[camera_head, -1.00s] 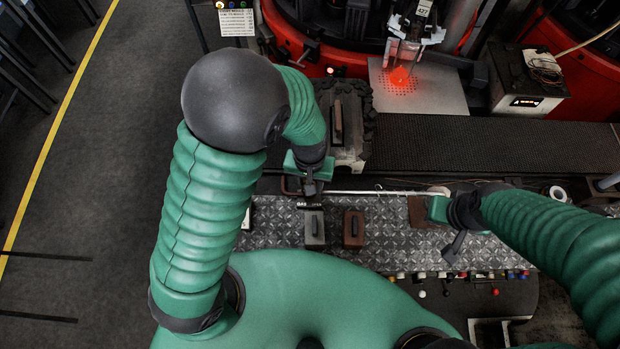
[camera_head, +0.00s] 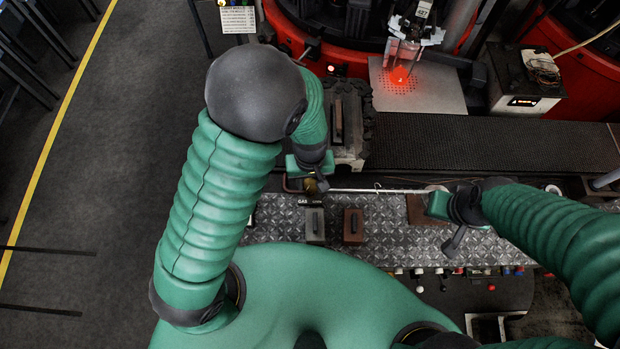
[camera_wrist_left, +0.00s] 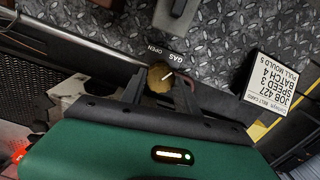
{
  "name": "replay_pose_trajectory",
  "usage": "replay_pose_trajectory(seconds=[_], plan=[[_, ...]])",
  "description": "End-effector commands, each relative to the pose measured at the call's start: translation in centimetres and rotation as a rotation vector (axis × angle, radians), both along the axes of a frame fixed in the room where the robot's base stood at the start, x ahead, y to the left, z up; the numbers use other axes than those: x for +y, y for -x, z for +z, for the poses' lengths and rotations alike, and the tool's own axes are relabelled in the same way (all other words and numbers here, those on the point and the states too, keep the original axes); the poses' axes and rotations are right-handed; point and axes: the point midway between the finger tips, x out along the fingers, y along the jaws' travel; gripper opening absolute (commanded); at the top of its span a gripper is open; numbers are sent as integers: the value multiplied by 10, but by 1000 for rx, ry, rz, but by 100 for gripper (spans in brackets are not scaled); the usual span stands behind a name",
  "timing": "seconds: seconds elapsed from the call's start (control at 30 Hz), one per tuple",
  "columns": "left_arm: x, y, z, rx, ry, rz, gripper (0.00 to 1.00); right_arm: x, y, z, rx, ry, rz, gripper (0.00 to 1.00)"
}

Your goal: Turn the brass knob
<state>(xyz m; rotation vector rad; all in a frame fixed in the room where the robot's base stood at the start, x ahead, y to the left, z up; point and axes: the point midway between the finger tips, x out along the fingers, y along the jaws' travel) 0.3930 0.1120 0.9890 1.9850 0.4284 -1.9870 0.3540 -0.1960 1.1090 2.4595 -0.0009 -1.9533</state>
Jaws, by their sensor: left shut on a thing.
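The brass knob (camera_wrist_left: 160,76) is round with a white pointer line, beside a black label reading GAS and OPEN (camera_wrist_left: 164,54). In the left wrist view the line points up and right, toward the GAS end. In the head view the knob (camera_head: 311,187) shows partly beside my left gripper (camera_head: 318,182). The two dark fingers of my left gripper (camera_wrist_left: 160,84) sit on either side of the knob and are shut on it. My right gripper (camera_head: 455,238) is over the right part of the steel bench, away from the knob; its jaw opening is unclear.
A grey block (camera_head: 315,226) and a brown block (camera_head: 353,227) with handles stand on the patterned steel bench (camera_head: 385,240). A thin rail (camera_head: 370,191) runs along its back edge. A job card (camera_wrist_left: 270,92) stands near the knob. A dark belt (camera_head: 480,145) lies behind, with a glowing red spot (camera_head: 400,75) beyond.

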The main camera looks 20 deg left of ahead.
Motion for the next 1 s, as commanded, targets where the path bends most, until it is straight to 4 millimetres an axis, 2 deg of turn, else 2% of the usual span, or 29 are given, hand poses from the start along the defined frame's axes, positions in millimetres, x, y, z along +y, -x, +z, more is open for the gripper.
replay_pose_trajectory(seconds=[0.07,0.1,0.27,0.53,0.67,0.77,1.0], plan=[[-1,4,-1,10,0,-3,0,0,0,0,0,0,0,0],[-1,4,-1,10,0,-3,40,0,0,0,0,0,0,0],[-1,2,-1,7,0,-3,59,0,0,0,0,0,0,0],[0,1,0,3,0,-3,59,0,0,0,0,0,0,0],[-1,-1,11,-1,1,-4,59,0,0,0,0,0,0,0],[-2,-1,33,-4,2,-4,59,0,0,1,0,0,0,0],[-3,-1,104,-4,4,-5,59,0,0,2,0,0,0,0]])
